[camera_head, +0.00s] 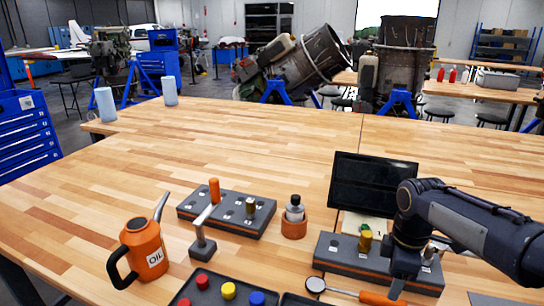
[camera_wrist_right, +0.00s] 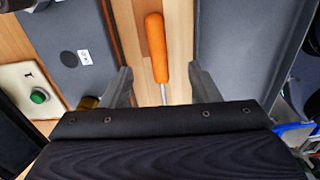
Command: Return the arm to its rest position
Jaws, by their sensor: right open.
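My right arm (camera_head: 480,222) reaches in from the right edge in the head view and bends down at the wrist. My right gripper (camera_head: 397,288) points down over the front right of the table. In the wrist view its two fingers (camera_wrist_right: 160,88) stand apart with an orange-handled tool (camera_wrist_right: 154,45) visible between and below them. I cannot tell the exact height gap. The same tool, with a round mirror-like head (camera_head: 315,285), lies at the front in the head view. My left gripper is not in view.
A grey block with holes (camera_head: 340,256) and a dark screen (camera_head: 372,188) are close to the right arm. The table's back half is mostly clear.

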